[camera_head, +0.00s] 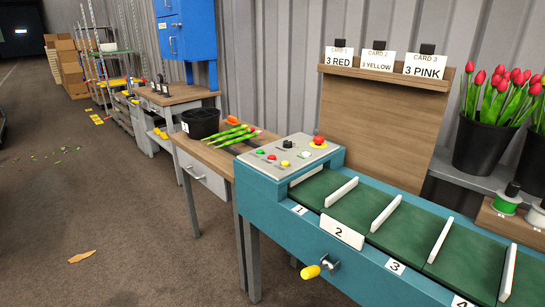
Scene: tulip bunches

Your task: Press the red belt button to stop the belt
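A grey control panel (290,150) sits on the near left end of the teal belt bench (300,222). A large red mushroom button (319,139) on a yellow base is at the panel's back right. A smaller red button (272,157) is at the front left, close to a green button (259,152). Other small green, yellow and white controls are there too. No label shows which one is the belt button. The green belt (405,232) runs right, split by white dividers into numbered sections. My gripper is not in view, and nothing touches the panel.
A wooden side table (205,150) with tulip stems and a black bucket (201,122) adjoins the bench's left end. Card board and tulip buckets (483,145) stand behind. Open floor lies at left.

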